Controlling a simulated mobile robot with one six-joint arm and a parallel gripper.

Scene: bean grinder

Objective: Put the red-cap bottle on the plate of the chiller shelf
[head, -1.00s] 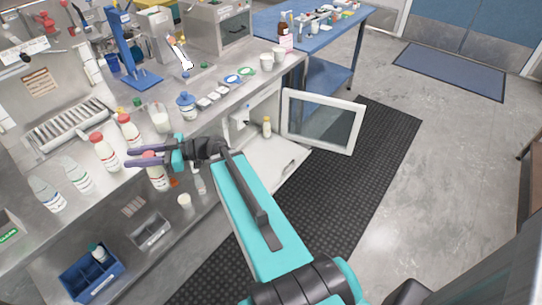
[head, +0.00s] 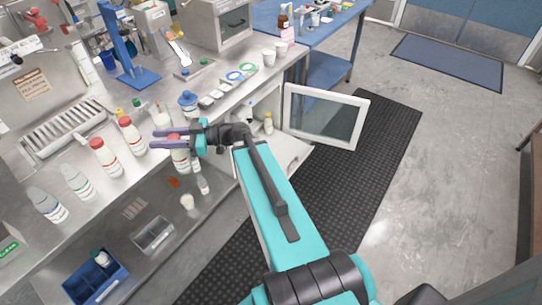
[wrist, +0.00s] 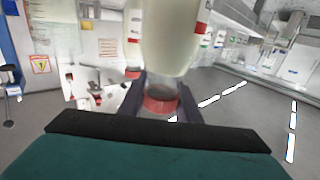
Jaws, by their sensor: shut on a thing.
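My gripper (head: 172,138) is shut on a red-cap bottle (head: 180,160), white-bodied, which hangs roughly upright at the counter's front edge. In the wrist view the bottle (wrist: 168,42) shows large, with its red cap (wrist: 160,102) between my fingers. Its top is partly hidden by my gripper in the head view. Two similar red-cap bottles (head: 106,158) and (head: 132,137) stand on the counter to the left. The chiller's door (head: 326,115) stands open under the counter. A small yellow-cap bottle (head: 268,124) is in the opening. I cannot make out the plate clearly.
Clear bottles (head: 78,182) stand on the counter at left. A blue-lidded jar (head: 187,104) stands near the counter edge behind my gripper. A blue bin (head: 95,280) and small containers sit on the lower shelf. The dark floor mat (head: 375,140) is clear.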

